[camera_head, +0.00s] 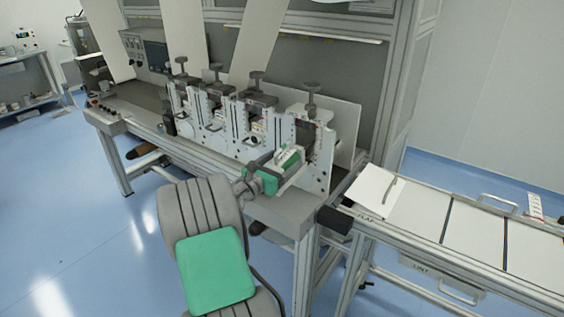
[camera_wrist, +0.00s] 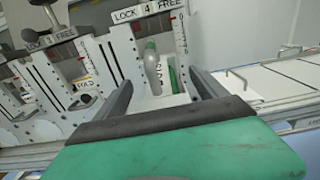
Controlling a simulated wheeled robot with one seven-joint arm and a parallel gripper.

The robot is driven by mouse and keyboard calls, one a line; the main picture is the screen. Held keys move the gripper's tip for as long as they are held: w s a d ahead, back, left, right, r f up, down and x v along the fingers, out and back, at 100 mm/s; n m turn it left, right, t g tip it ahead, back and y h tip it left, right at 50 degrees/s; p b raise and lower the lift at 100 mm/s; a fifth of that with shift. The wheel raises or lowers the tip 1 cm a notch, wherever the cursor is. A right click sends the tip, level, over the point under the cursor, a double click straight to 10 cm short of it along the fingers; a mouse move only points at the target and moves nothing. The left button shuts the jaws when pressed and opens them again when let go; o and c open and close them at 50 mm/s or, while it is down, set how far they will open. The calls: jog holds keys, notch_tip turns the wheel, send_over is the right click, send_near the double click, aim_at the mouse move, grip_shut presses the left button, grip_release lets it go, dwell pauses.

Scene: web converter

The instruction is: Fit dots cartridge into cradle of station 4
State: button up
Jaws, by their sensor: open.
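Station 4 (camera_wrist: 177,40) is a white upright frame labelled "LOCK 4 FREE" in the wrist view, and the rightmost station (camera_head: 322,150) in the head view. In its opening is a pale cartridge with a grey upright handle (camera_wrist: 152,68) and a green part beside it; I cannot read its name or tell whether it is fully seated. My gripper (camera_wrist: 162,82) is open, with its fingers to either side of the cartridge and apart from the handle. In the head view, my gripper (camera_head: 281,170) is at the front of station 4, partly covering the cradle.
Station 3 (camera_wrist: 92,50) and other similar stations stand to the left, close by. Dark knobs (camera_head: 312,87) top the stations. A bench (camera_head: 420,218) with white panels and handles is at the right. The blue floor (camera_head: 80,240) at the left is mostly clear.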

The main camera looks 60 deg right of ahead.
jog(key=a, duration=0.3)
jog(key=w+a+b, duration=0.1)
jog(key=a, duration=0.3)
jog(key=w+a, duration=0.1)
jog(key=a, duration=0.3)
jog(key=shift+b, duration=0.4)
jog(key=shift+a, duration=0.45)
jog(key=shift+s, duration=0.1)
